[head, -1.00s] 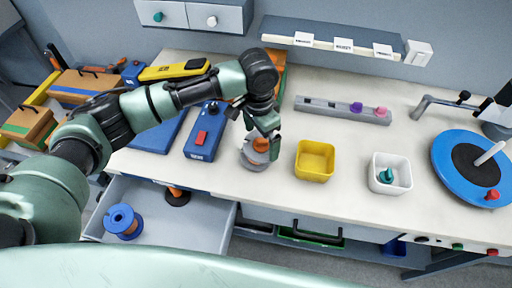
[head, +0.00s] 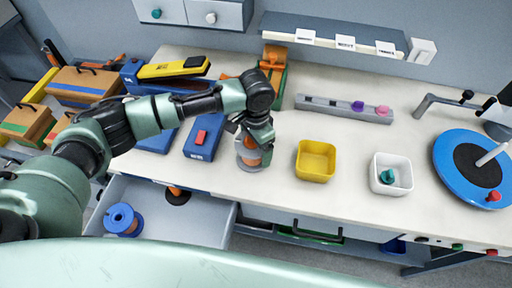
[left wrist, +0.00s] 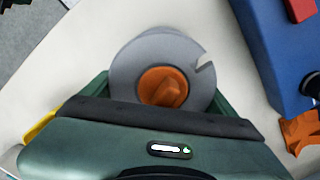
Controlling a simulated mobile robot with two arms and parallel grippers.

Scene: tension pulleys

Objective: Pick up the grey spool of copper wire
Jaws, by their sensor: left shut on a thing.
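The grey spool of copper wire (head: 252,160) is near the front edge of the bench, left of the yellow bin. Its orange-brown wire shows between grey flanges. My left gripper (head: 253,139) comes down over it from above and is shut on it. The left wrist view shows the spool's round grey flange (left wrist: 134,72), with a notch at its right and an orange centre, between the green fingers. I cannot tell whether the spool's bottom touches the bench. My right gripper is not in view.
A yellow bin (head: 316,172) and a white bin (head: 377,186) with a teal knob stand to the right. A blue box with a red switch (head: 203,135) is close on the left. An open drawer (head: 165,222) below holds a blue spool (head: 123,219).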

